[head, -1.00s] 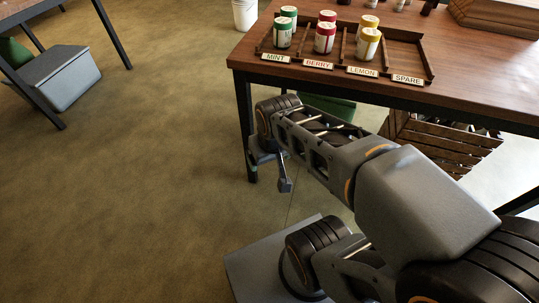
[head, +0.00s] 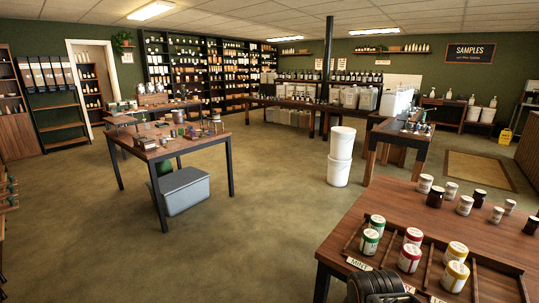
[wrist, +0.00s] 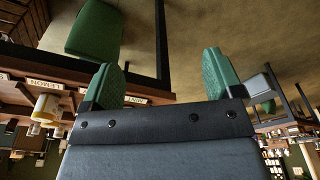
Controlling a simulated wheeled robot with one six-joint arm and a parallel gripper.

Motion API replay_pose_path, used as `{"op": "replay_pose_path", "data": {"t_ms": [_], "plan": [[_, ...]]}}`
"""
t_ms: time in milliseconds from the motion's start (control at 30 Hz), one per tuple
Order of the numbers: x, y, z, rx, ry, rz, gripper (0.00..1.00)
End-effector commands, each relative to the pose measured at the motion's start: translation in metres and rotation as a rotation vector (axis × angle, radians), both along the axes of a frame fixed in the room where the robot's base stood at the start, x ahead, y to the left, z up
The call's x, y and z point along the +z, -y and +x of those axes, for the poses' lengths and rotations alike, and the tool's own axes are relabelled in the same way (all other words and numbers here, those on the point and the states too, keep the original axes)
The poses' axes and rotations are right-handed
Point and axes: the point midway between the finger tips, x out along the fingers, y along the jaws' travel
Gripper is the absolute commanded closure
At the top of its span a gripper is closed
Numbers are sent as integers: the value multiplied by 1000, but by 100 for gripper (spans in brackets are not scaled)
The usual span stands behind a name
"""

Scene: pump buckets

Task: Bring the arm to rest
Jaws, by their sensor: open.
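My gripper (wrist: 162,78) shows in the wrist view, its two green fingertips wide apart with nothing between them. That view is upside down, with the front of the labelled table (wrist: 60,75) on its left side. The fingers appear clear of it. In the head view only a dark round part of my arm shows at the bottom edge, in front of the table; the gripper is out of that picture. The wooden sorting tray (head: 488,284) there holds two green-banded jars (head: 370,241), two red-banded jars (head: 410,257) and two yellow-banded jars (head: 455,275).
Loose jars (head: 465,205) stand behind the tray. A second table (head: 180,150) with a grey bin (head: 185,191) beneath it stands to the left. White buckets (head: 340,158) are stacked beyond. The floor (head: 250,240) between the tables is clear.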

Motion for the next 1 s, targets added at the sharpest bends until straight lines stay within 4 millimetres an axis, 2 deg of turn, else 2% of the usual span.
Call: {"op": "replay_pose_path", "data": {"t_ms": [33,100,200,267,1000], "plan": [[44,0,0,2,10,1,14],[71,-1,2,6,37,0,14],[101,-1,7,14,91,1,14],[113,-1,10,18,119,1,14],[117,-1,11,21,130,2,14]]}}
